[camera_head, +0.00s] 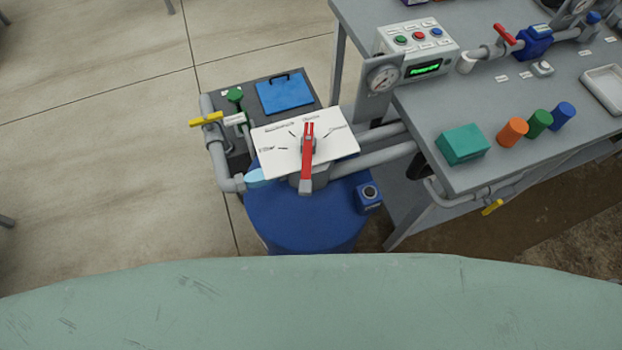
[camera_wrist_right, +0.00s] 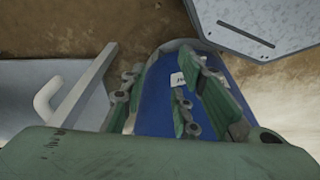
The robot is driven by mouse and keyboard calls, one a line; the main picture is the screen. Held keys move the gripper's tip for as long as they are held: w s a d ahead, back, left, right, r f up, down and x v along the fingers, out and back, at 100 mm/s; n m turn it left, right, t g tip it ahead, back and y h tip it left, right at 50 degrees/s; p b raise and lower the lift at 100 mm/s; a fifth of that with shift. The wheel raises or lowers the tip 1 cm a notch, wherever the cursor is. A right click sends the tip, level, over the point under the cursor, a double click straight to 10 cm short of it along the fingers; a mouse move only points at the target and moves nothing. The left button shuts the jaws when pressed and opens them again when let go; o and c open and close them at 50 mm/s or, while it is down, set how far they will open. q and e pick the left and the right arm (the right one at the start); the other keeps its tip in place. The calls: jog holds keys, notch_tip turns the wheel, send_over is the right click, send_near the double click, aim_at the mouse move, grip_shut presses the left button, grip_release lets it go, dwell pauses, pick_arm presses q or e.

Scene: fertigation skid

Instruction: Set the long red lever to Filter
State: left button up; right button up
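The long red lever (camera_head: 306,165) sits on a white dial plate (camera_head: 345,145) on top of the blue tank (camera_head: 300,220) in the head view. Its long arm reaches toward the near edge of the plate, and its other end points at the far-edge label. The Filter label (camera_head: 266,149) is at the plate's left side, away from the lever. My right gripper (camera_wrist_right: 165,80) shows in the right wrist view with its fingers spread and nothing between them. Neither gripper shows in the head view.
Grey pipes with a yellow-handled valve (camera_head: 207,119) stand left of the plate, near a blue clipboard (camera_head: 285,93). A grey bench (camera_head: 480,170) to the right holds a control box (camera_head: 418,45), a teal box (camera_head: 462,144) and coloured cylinders. The floor at left is open.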

jog(key=w+r+n+t+b, duration=0.35)
jog(key=w+r, duration=0.45)
jog(key=r, duration=0.6)
jog(key=w+r+n+t+b, duration=0.3)
jog(key=w+r+t+b, duration=0.15)
jog(key=w+r, duration=0.65)
jog(key=n+t+y, duration=0.4)
jog(key=n+y, duration=0.8)
jog(key=n, duration=0.6)
send_near(306, 174)
jog(key=x, duration=0.3)
jog(key=shift+m, duration=0.25)
jog(key=p+x, duration=0.2)
jog(key=x, duration=0.4)
jog(key=shift+w+a+f, duration=0.1)
jog(key=shift+w+f, duration=0.05)
jog(key=shift+f, duration=0.05)
jog(key=shift+w+a+f, duration=0.1)
jog(key=shift+w+a, duration=0.15)
jog(key=shift+w, duration=0.05)
jog(key=shift+c, duration=0.3)
grip_shut()
